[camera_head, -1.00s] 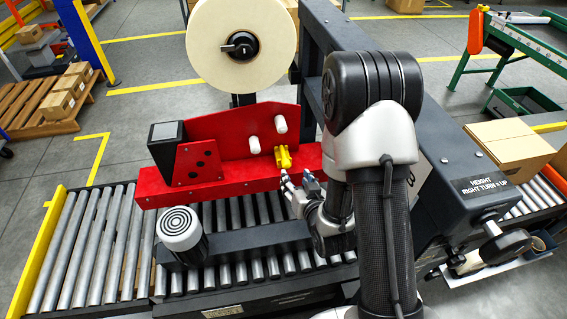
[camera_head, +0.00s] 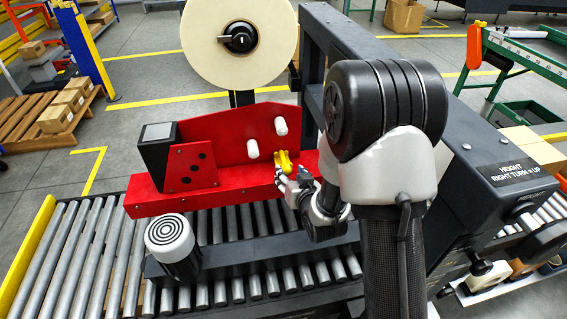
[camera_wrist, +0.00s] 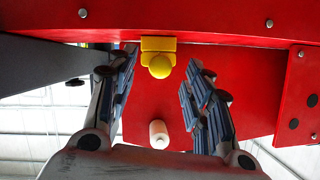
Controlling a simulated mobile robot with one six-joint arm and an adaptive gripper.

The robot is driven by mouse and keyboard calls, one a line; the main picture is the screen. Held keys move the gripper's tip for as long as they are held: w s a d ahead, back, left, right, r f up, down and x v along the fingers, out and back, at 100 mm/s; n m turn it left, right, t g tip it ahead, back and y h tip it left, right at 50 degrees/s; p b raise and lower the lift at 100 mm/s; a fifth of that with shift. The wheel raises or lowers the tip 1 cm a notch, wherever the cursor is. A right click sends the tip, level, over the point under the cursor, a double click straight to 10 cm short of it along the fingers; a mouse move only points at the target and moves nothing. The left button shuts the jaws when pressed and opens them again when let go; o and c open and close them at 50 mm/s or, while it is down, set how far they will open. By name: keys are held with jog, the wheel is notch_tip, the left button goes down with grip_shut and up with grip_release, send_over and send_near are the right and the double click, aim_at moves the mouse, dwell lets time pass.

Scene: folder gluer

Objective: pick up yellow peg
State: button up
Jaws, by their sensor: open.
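The yellow peg (camera_head: 283,161) sits on the red panel, at its right part beside two white pegs. In the wrist view the yellow peg (camera_wrist: 159,62) shows as a round knob with a yellow block behind it, against the red surface. My gripper (camera_head: 292,178) is just below and right of it in the head view. In the wrist view my gripper (camera_wrist: 163,65) is open, with one finger on each side of the yellow peg and visible gaps on both sides. I cannot tell how far the fingertips reach past it.
A white peg (camera_wrist: 159,134) lies between the fingers lower in the wrist view. The red housing (camera_head: 160,203) stands over the roller conveyor (camera_head: 75,255). A large tape roll (camera_head: 205,45) is behind it. A white-topped roller (camera_head: 168,232) stands at the front.

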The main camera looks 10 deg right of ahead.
jog(key=shift+x, duration=0.8)
jog(key=shift+c, duration=0.2)
grip_shut()
